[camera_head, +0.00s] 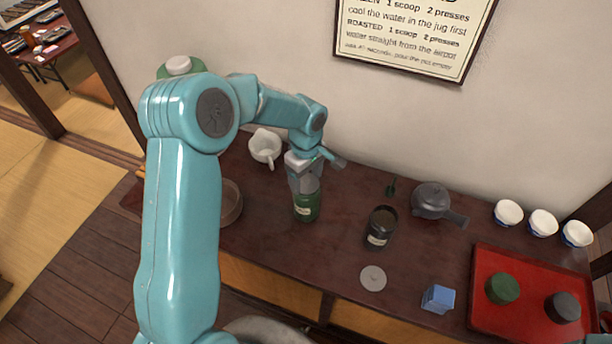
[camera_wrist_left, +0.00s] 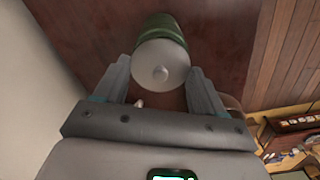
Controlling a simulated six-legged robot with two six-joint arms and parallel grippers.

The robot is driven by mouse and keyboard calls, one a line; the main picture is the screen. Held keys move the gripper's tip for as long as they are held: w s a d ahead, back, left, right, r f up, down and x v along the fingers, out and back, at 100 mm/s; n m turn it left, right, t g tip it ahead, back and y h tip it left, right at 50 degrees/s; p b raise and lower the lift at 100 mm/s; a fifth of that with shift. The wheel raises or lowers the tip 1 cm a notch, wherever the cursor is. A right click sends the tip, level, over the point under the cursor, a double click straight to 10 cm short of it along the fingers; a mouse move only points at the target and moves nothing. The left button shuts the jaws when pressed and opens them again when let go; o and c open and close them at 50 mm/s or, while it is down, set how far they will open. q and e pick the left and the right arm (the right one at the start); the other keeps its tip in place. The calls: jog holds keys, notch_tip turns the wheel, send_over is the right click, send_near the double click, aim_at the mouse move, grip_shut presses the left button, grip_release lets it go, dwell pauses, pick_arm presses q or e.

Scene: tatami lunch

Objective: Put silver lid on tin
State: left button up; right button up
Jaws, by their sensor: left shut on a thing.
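My left gripper (camera_head: 306,188) reaches down over the green tin (camera_head: 307,207), which stands upright on the dark counter. A second silver lid (camera_head: 373,278) lies flat near the counter's front edge. A dark tin (camera_head: 381,227) stands open to the right. My right gripper is not in view.
A blue block (camera_head: 438,299), a dark teapot (camera_head: 433,201) and white cups (camera_head: 508,213) stand at the right. A white jug (camera_head: 265,147) is behind on the left.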

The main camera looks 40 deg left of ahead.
pick_arm(q)
jog(key=shift+f+b, duration=0.3)
jog(key=shift+b, duration=0.2)
dwell(0.3)
jog(key=o, duration=0.8)
jog(key=shift+o, duration=0.2)
jog(key=shift+r, duration=0.1)
jog(key=shift+r+p, duration=2)
jog(key=shift+r, duration=1.5)
